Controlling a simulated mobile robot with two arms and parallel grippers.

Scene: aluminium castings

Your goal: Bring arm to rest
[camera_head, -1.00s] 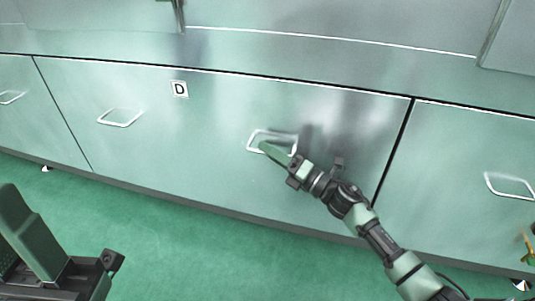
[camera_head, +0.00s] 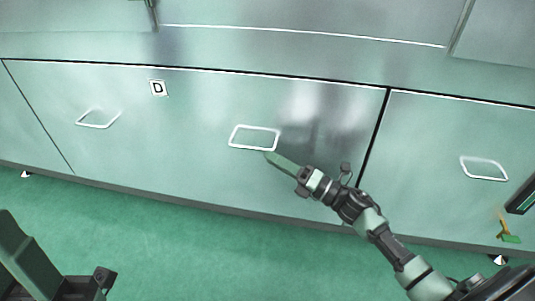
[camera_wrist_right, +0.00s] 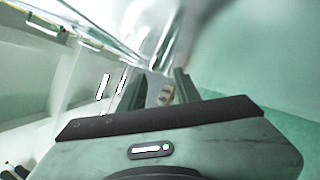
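My right arm reaches in from the lower right of the head view. Its gripper (camera_head: 270,156) is just below the white handle (camera_head: 253,138) of the wide drawer marked D (camera_head: 158,88); the handle is not held. In the right wrist view two dark fingers (camera_wrist_right: 158,88) stand apart, with no object gripped between them. A small beige thing shows beyond them, too blurred to name. The drawer looks closed, its front flush with its neighbours.
The metal cabinet front spans the view, with more handles at left (camera_head: 97,125) and right (camera_head: 484,178). The green floor (camera_head: 190,245) in front is clear. A small yellow-green item (camera_head: 507,232) is near the cabinet's base at right.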

